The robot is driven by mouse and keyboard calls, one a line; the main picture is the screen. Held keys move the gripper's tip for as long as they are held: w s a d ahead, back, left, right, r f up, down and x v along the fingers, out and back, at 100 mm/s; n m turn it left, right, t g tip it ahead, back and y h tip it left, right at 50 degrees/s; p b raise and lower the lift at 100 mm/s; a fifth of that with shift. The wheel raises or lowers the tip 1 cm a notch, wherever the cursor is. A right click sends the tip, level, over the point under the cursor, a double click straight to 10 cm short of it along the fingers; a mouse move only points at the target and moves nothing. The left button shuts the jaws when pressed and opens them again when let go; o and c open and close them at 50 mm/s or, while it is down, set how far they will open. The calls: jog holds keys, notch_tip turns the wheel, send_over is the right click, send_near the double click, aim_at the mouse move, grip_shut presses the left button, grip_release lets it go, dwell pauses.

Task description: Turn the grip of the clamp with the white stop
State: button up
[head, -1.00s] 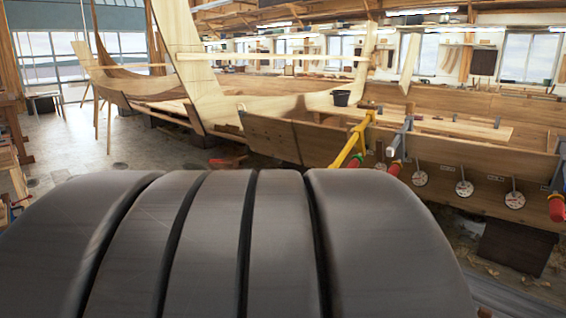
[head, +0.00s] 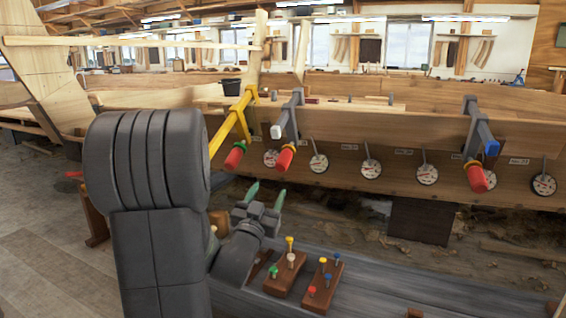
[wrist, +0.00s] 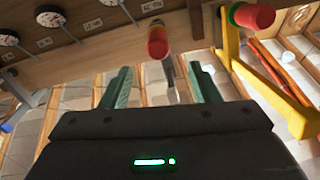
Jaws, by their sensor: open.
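The clamp with the white stop (head: 276,132) is the middle grey clamp (head: 292,115), hooked over the hull plank. Its red grip (head: 286,158) with a yellow collar hangs at the lower end, and shows in the wrist view (wrist: 158,46) just beyond my fingertips. My gripper (head: 266,196), with green fingers, is open and empty, below and a little left of that grip. In the wrist view my gripper (wrist: 160,85) has its fingers spread, with the grip above the gap between them. The white stop cannot be made out in the wrist view.
A yellow clamp (head: 232,122) is close on the left, and a grey clamp with a blue stop (head: 491,148) is farther right. Several round dials (head: 371,169) line the plank. Wooden blocks with coloured pegs (head: 285,273) sit on a grey surface (head: 420,295) below.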

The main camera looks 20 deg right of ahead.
aim_at(285, 159)
jog(key=b+x, duration=0.1)
jog(key=x, duration=1.3)
jog(key=shift+s+d+r, duration=0.1)
jog(key=shift+s+r, duration=0.05)
jog(key=shift+r, duration=0.1)
jog(key=c, duration=1)
jog(key=shift+n, duration=0.3)
